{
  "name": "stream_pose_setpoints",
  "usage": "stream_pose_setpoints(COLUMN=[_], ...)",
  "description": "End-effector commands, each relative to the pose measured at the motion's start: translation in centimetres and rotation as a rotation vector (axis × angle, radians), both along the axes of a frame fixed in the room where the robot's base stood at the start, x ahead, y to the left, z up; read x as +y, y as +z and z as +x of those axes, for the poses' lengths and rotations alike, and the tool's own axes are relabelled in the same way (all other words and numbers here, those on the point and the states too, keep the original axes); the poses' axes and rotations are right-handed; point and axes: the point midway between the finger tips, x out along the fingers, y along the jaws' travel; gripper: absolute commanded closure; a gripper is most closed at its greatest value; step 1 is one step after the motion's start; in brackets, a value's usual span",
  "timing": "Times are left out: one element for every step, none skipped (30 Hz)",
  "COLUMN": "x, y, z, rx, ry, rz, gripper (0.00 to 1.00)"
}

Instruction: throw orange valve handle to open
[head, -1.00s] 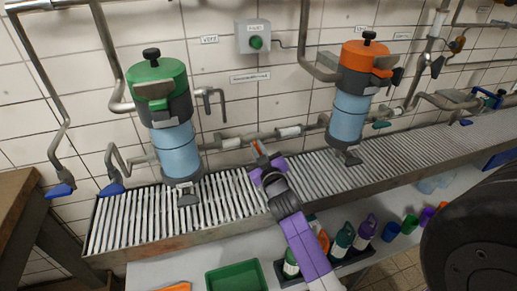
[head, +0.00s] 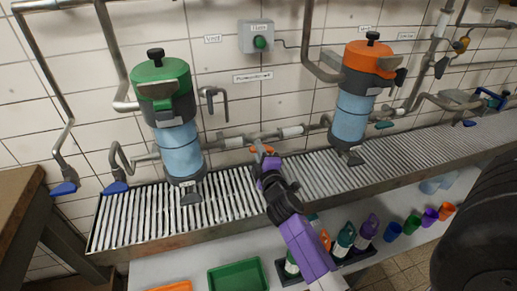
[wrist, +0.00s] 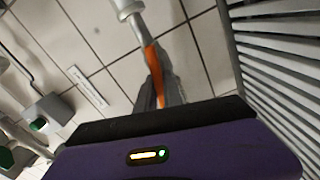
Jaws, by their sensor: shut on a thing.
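The orange valve handle (head: 261,149) is a small lever on the grey pipe (head: 235,142) between the two filter housings, at the wall above the slatted rack. My gripper (head: 265,160) reaches up to it from the front. In the wrist view the handle (wrist: 154,66) is a thin orange strip running from a pale pipe fitting (wrist: 127,8) down between my fingers (wrist: 160,98). My gripper is shut on its lower end. The fingers partly hide that end, and my purple gripper body covers the bottom of the wrist view.
A green-topped housing (head: 160,85) stands left and an orange-topped one (head: 368,60) right. The slatted rack (head: 225,200) runs below. Bottles (head: 367,228) and a green tray (head: 238,277) sit on the lower shelf. A grey switch box (head: 256,36) is on the wall.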

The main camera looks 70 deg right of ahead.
Motion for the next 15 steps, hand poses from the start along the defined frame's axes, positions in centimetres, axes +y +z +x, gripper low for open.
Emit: stream_pose_setpoints(x=[0.14, 0.14, 0.14, 0.13, 0.14, 0.13, 0.15, 0.14, 0.15, 0.14, 0.14, 0.14, 0.14, 0.14, 0.14], y=[-0.08, -0.11, -0.15, -0.18, -0.20, -0.22, -0.25, -0.27, -0.29, -0.31, -0.32, -0.34, -0.37, -0.38, -0.39], z=[0.09, 0.09, 0.08, 0.08, 0.08, 0.08, 0.08, 0.08, 0.08, 0.08, 0.07, 0.07, 0.07, 0.07, 0.08], rx=[0.028, 0.044, 0.066, 0.080, 0.095, 0.113, 0.125, 0.136, 0.150, 0.159, 0.168, 0.178, 0.185, 0.191, 0.197], ry=[0.003, 0.003, 0.002, 0.002, 0.002, 0.002, 0.002, 0.002, 0.002, 0.002, 0.002, 0.002, 0.002, 0.002, 0.002], rz=[-0.022, -0.036, -0.055, -0.066, -0.079, -0.094, -0.105, -0.114, -0.126, -0.134, -0.142, -0.152, -0.156, -0.161, -0.166], gripper=[1.00, 1.00, 1.00, 1.00, 1.00, 1.00, 1.00, 1.00, 1.00, 1.00, 1.00, 1.00, 1.00, 1.00, 1.00])
